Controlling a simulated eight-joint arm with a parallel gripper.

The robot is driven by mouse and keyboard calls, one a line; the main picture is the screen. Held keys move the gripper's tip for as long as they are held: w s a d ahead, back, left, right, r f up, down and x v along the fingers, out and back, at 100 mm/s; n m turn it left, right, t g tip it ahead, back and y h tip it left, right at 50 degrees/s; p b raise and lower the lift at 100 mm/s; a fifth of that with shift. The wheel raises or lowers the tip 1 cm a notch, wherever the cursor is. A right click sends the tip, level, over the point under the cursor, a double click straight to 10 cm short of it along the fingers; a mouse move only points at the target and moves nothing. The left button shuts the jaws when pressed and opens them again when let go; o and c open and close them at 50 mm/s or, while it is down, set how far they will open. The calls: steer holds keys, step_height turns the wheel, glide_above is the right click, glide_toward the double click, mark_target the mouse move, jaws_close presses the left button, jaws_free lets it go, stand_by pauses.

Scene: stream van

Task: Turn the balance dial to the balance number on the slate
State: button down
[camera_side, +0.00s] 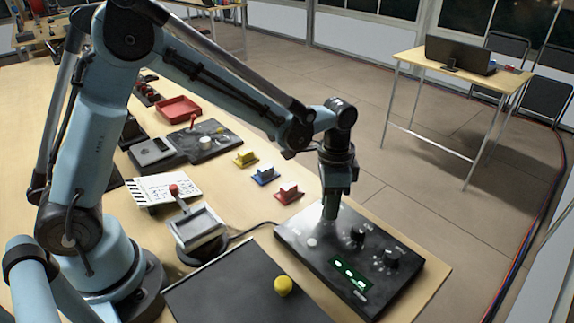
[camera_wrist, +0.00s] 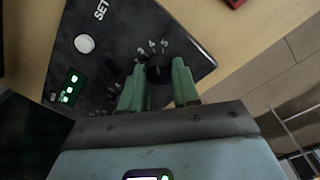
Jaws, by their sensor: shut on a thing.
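My gripper (camera_wrist: 158,68) is shut on a black dial (camera_wrist: 158,72), one finger on each side of it, in the wrist view. The numbers 3, 4 and 5 show beside the dial; its label and exact setting cannot be read. In the side view my gripper (camera_side: 329,213) points down at the back left of the black control panel (camera_side: 300,225) and hides this dial. Two other black knobs, a near one (camera_side: 385,259) and a middle one (camera_side: 357,235), stand to its right. The white slate (camera_side: 166,189) with striped edge lies left; its writing is too small to read.
A white button (camera_wrist: 84,43) marked SET and a green lit display (camera_wrist: 70,86) are on the panel. Red (camera_side: 288,192), blue (camera_side: 264,175) and yellow (camera_side: 246,158) switches stand behind. A yellow knob (camera_side: 283,286) sits on a dark pad in front.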

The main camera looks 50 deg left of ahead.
steer(key=shift+m, duration=1.6)
steer(key=c, duration=0.8)
jaws_free()
steer(key=shift+r, duration=0.1)
steer(key=r, duration=1.2)
steer(key=shift+w+a, duration=0.15)
steer(key=shift+w, duration=0.1)
